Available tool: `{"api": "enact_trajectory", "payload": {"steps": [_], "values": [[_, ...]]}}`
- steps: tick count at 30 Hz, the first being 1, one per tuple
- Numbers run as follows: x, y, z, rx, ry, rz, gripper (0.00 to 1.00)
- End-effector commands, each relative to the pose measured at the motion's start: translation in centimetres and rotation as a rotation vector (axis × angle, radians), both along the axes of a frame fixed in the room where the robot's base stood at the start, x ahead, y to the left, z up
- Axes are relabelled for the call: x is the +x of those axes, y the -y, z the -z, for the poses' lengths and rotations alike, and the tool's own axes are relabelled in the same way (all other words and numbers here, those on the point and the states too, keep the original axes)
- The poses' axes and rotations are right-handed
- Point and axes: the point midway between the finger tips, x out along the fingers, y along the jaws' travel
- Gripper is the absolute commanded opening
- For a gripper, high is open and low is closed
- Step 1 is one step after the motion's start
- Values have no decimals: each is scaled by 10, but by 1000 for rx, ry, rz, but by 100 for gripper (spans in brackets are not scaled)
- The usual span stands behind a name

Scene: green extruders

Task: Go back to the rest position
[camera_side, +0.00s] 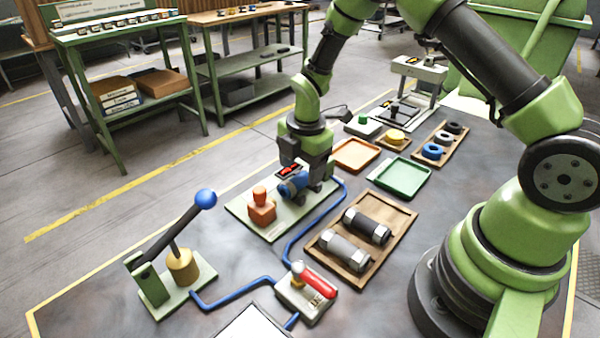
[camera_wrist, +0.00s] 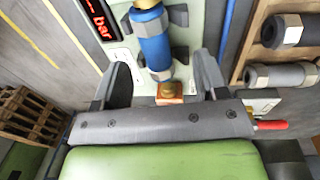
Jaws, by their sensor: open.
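My gripper (camera_side: 311,165) is low over the pale green fixture plate (camera_side: 268,228). In the wrist view my gripper (camera_wrist: 164,75) shows its two dark fingers spread wide, one on each side of a blue cylindrical fitting (camera_wrist: 152,40) with metal ends. The fingers appear clear of the fitting. In the side view the blue fitting (camera_side: 294,186) lies on the plate just below my gripper, partly hidden by it. An orange-brown block (camera_side: 262,208) stands at its left end, and part of that block (camera_wrist: 170,93) shows in the wrist view.
A wooden tray (camera_side: 364,278) with two hex-ended cylinders lies right of the plate. A lever pump (camera_side: 170,265) and a red-handled valve (camera_side: 310,285) stand in front, joined by blue hose. Orange (camera_side: 357,154) and green (camera_side: 404,178) trays and a ring board (camera_side: 440,146) lie behind.

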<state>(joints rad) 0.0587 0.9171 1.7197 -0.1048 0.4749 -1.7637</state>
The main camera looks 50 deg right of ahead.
Motion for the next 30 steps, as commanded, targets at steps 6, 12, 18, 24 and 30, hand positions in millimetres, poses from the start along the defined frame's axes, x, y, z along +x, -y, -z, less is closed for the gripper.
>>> {"api": "enact_trajectory", "payload": {"steps": [6,12,18,24,30], "values": [[-2,0,-46,-1,13,-1,66],[-4,0,-70,-1,15,1,66],[-13,-4,-109,30,67,168,66],[-54,-16,-182,159,174,620,66],[-112,-29,-233,363,243,1090,66]]}}
